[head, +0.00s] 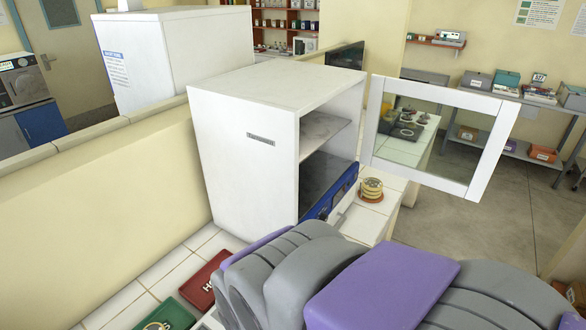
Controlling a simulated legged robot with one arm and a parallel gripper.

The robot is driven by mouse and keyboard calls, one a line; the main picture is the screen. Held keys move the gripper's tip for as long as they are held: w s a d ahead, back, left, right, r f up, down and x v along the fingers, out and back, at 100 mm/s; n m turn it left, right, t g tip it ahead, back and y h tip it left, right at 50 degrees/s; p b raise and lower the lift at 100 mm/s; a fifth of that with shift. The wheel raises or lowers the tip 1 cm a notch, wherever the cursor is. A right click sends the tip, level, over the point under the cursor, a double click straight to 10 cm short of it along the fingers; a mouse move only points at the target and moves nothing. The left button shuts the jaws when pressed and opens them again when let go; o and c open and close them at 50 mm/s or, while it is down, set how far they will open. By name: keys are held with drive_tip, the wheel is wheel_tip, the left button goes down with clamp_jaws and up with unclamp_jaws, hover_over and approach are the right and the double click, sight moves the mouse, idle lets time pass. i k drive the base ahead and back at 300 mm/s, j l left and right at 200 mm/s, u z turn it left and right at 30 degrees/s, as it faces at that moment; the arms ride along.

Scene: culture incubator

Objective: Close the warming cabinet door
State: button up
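The warming cabinet (248,150) is a white box on a tiled counter, with its open front facing right. Inside are a shelf (322,130) and a dark lower space. Its door (490,155), a white frame around a clear pane, stands wide open, swung out to the right from the far side of the opening. A blue control panel (338,192) runs below the opening. My grey and purple arm fills the bottom of the head view, in front of the cabinet. My gripper cannot be made out, and nothing visible touches the door.
A stack of round yellowish dishes (372,188) sits on the counter right of the panel, below the door. Red (207,280) and green (168,315) flat items lie at the front left. A low cream wall (120,200) runs behind the cabinet. Open floor (525,215) lies right.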

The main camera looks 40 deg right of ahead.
sight(507, 112)
drive_tip(key=k+u, duration=0.1)
drive_tip(key=k, duration=0.55)
drive_tip(key=l+u, duration=0.1)
drive_tip(key=u, duration=0.35)
drive_tip(key=l+u, duration=0.1)
drive_tip(key=u, duration=0.4)
drive_tip(key=l+u, duration=0.1)
drive_tip(key=u, duration=0.35)
drive_tip(key=k+l, duration=0.25)
drive_tip(key=l, duration=0.25)
drive_tip(key=k+l, duration=0.3)
drive_tip(key=l, duration=0.25)
drive_tip(key=k+l, duration=0.25)
drive_tip(key=l, duration=0.25)
drive_tip(key=k+l, duration=0.25)
drive_tip(key=l, duration=0.3)
drive_tip(key=k+l, duration=0.25)
drive_tip(key=l, duration=0.25)
drive_tip(key=k+l, duration=0.3)
drive_tip(key=l, duration=0.25)
drive_tip(key=k+l, duration=0.25)
drive_tip(key=l, duration=0.25)
drive_tip(key=k+l, duration=0.25)
drive_tip(key=l, duration=0.3)
drive_tip(key=i+l, duration=0.25)
drive_tip(key=l, duration=0.2)
drive_tip(key=k+j+u, duration=0.15)
drive_tip(key=k+j, duration=0.85)
drive_tip(key=j, duration=0.15)
